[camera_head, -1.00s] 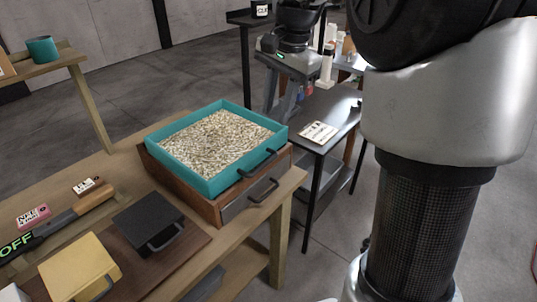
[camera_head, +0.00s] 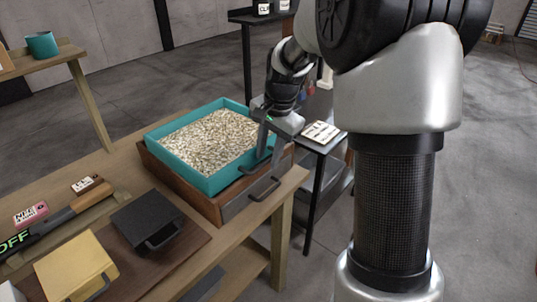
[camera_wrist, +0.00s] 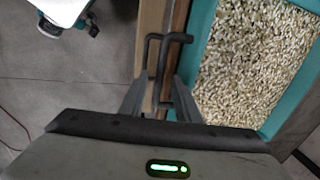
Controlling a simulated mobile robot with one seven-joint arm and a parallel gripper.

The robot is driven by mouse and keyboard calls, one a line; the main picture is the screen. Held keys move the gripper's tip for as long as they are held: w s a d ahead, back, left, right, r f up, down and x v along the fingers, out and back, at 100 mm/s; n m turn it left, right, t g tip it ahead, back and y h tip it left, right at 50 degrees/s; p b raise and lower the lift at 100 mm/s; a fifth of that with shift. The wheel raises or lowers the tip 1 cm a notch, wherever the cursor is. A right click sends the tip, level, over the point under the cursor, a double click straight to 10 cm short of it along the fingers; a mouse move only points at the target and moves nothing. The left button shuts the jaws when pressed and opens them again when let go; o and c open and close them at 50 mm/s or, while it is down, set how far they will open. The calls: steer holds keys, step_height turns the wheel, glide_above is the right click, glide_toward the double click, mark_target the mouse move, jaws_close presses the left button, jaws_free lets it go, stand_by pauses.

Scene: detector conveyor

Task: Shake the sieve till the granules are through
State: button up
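The sieve is a teal square tray (camera_head: 180,168) filled with pale granules (camera_head: 208,140). It sits on a brown wooden box (camera_head: 172,183) on the table. My gripper (camera_head: 268,146) is at the sieve's right front side, pointing down by its handle. In the wrist view, my gripper (camera_wrist: 160,88) has its two fingers apart, with dark handle bars between and just beyond them. The sieve's teal rim (camera_wrist: 199,30) and granules (camera_wrist: 245,60) lie right of the fingers. I cannot tell whether a finger touches the handle. The sieve's handle is partly hidden by my gripper in the head view.
The wooden box has its own dark handle (camera_head: 264,189) below the sieve. A black lidded block (camera_head: 147,218) and a yellow one (camera_head: 75,268) stand left of it. A dark side table with a card (camera_head: 321,132) is behind my gripper.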

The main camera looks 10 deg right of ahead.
jaws_close()
steer(key=w+a+p, duration=0.2)
steer(key=w, duration=0.1)
steer(key=w+a, duration=0.1)
steer(key=shift+w+a+r+p, duration=0.1)
steer(key=shift+w+a+p, duration=0.2)
steer(key=shift+w+p, duration=0.1)
steer(key=shift+w, duration=0.15)
steer(key=shift+a, duration=0.1)
jaws_free()
step_height(320, 180, up, 17)
steer(key=s+d+p, duration=0.1)
steer(key=s+d, duration=0.1)
steer(key=shift+s, duration=0.35)
